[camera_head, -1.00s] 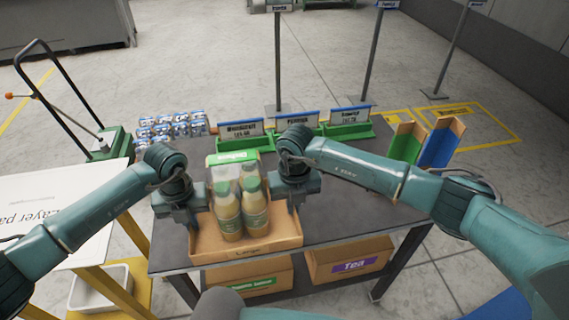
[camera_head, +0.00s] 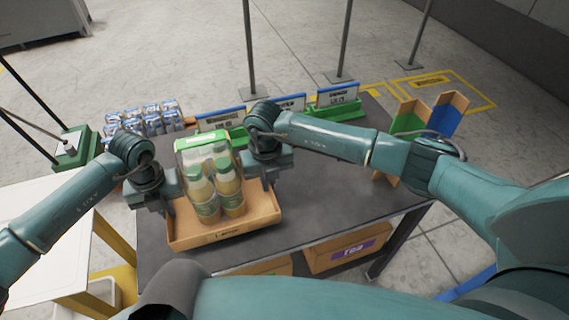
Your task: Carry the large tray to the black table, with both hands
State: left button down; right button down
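The large tray (camera_head: 226,234) is a shallow cardboard tray marked "Large", on or just above the black table (camera_head: 330,215); I cannot tell if it touches. It holds several bottles (camera_head: 207,197) with green caps, and a green-labelled carton (camera_head: 196,141) stands behind them. My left gripper (camera_head: 160,205) is at the tray's left wall. My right gripper (camera_head: 268,184) is at its right wall. Both point down at the walls; their fingertips are hidden, so I cannot see whether they are shut on the tray.
Blue-and-white can packs (camera_head: 148,119) and green sign holders (camera_head: 340,111) line the table's back. Green and blue bins (camera_head: 446,112) stand at the right. A white table (camera_head: 45,225) is at the left. A "Tea" box (camera_head: 345,253) sits below. Bare tabletop lies right of the tray.

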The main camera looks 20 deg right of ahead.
aim_at(173, 220)
pick_arm(q)
jog(key=shift+f, duration=0.15)
pick_arm(e)
jog(key=shift+f, duration=0.15)
